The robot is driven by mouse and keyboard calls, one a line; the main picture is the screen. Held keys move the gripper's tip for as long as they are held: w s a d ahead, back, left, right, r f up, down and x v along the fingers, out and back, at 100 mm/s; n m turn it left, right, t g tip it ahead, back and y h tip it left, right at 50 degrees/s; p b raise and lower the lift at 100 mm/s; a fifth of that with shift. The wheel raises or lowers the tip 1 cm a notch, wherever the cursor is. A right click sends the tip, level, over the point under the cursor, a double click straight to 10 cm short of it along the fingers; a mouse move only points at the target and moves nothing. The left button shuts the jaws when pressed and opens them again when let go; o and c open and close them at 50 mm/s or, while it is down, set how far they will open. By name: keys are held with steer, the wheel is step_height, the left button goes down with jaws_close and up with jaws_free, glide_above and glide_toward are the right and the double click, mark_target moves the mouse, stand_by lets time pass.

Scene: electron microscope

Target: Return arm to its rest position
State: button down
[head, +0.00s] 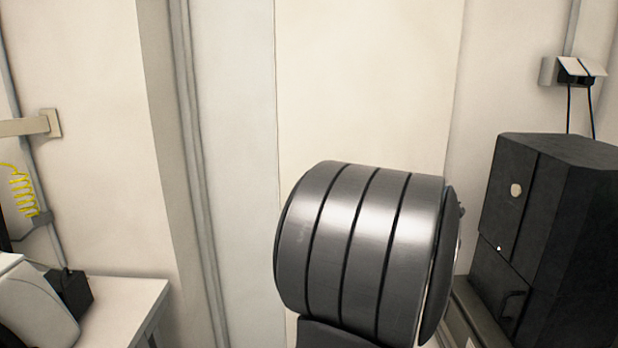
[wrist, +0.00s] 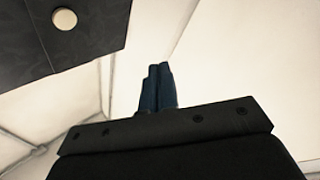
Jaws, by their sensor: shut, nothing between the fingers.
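My gripper shows in the wrist view, where its two blue fingers (wrist: 157,72) are closed together with nothing between them. The fingers point up past the dark gripper body, towards a pale wall, and touch nothing that I can see. In the head view the gripper is out of sight. A large grey ribbed joint of my arm (head: 365,250) fills the lower middle there.
A tall black cabinet (head: 565,240) stands at the right, with a round pale knob that also shows in the wrist view (wrist: 64,19). A white bench (head: 125,295) with a small black box (head: 70,291) is at the lower left. Pale wall panels lie behind.

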steer(key=w+a+f+n+g+y, duration=0.3)
steer(key=a+f+n+y, duration=0.1)
steer(key=a+f+n, duration=0.3)
steer(key=w+a+f+n+g+y, duration=0.3)
steer(key=a+f+n+y, duration=0.1)
steer(key=a+f+n, duration=0.3)
steer(key=s+d+r+n+g+h, duration=0.2)
steer(key=s+r+g+h, duration=0.25)
steer(key=r+h, duration=0.3)
steer(key=s+d+r+n+g+h, duration=0.2)
steer(key=s+r+n+g+h, duration=0.25)
steer(key=r, duration=0.45)
steer(key=d+m+h, duration=0.1)
steer(key=d, duration=0.6)
steer(key=shift+w+d+f+m+g, duration=0.25)
steer(key=shift+w+d+m+g, duration=0.1)
steer(key=shift+w+g, duration=0.05)
steer(key=shift+a, duration=0.1)
stand_by(1.0)
